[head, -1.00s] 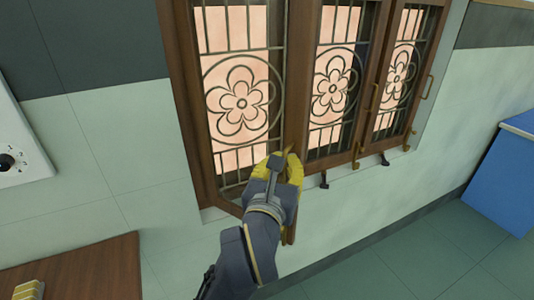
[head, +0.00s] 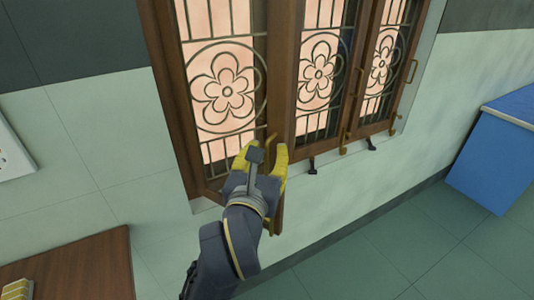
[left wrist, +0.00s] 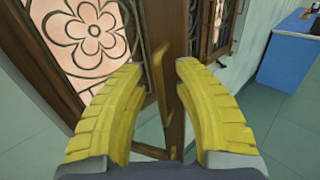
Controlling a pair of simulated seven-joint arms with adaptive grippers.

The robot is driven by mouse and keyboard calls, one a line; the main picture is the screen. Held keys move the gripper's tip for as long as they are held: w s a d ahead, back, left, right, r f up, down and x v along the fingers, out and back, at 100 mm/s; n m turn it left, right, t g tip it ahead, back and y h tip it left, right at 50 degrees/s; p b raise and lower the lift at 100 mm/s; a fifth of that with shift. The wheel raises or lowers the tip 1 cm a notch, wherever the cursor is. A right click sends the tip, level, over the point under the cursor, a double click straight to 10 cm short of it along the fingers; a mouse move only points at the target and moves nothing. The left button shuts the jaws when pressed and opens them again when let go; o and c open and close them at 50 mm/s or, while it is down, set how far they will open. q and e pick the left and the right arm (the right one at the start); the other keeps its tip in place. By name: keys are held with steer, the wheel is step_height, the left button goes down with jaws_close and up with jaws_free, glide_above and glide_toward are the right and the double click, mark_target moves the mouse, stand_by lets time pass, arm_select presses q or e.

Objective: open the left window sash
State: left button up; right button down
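The left window sash (head: 281,70) has a brown wooden frame and a dark flower-pattern grille. It stands ajar, its handle-side edge swung out from the wall, with its lower corner below the sill line. My left gripper (head: 264,153) has yellow fingers and is at the lower part of this edge. In the left wrist view, the sash's brass handle (left wrist: 160,72) stands upright between the spread fingers, with gaps visible on both sides. The gripper is open around it. In the head view, the gripper hides most of the handle. My right gripper is not in view.
Two more grilled sashes with brass handles (head: 411,72) are to the right. Black stays (head: 312,167) project below them. A blue-sided bench (head: 495,160) stands at the right, and a brown tabletop (head: 90,260) is at lower left. The floor between is clear.

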mark_target(271, 104)
arm_select(q)
steer(key=shift+r, duration=5)
steer(key=shift+o, duration=0.3)
